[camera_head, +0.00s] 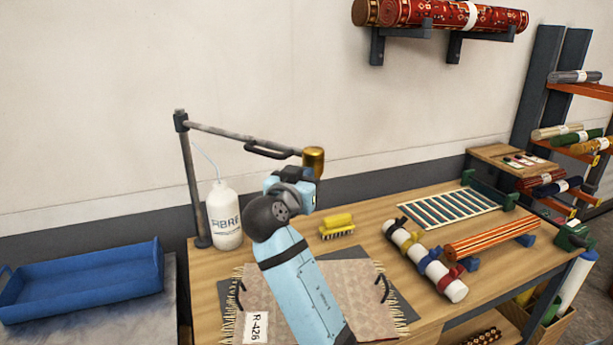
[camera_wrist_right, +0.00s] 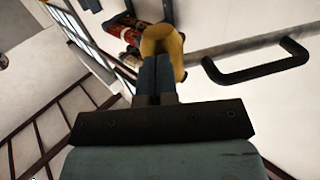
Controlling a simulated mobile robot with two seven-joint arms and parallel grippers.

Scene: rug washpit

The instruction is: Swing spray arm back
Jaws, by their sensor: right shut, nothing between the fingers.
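The spray arm (camera_head: 235,138) is a grey bar running right from the top of a dark post (camera_head: 191,185). It carries a black handle (camera_head: 266,153) and ends in a brass nozzle (camera_head: 313,160). My right gripper is just below the nozzle in the head view. In the right wrist view its fingers (camera_wrist_right: 157,65) are shut and empty. The brass nozzle (camera_wrist_right: 165,45) shows right beyond the fingertips; I cannot tell whether they touch. The black handle (camera_wrist_right: 258,62) is to the right, apart from the fingers. My left gripper is out of view.
A white bottle (camera_head: 224,215) stands by the post. A patterned rug (camera_head: 365,285) lies below my right arm, with a yellow brush (camera_head: 337,225) behind it. A blue tray (camera_head: 85,280) is left.

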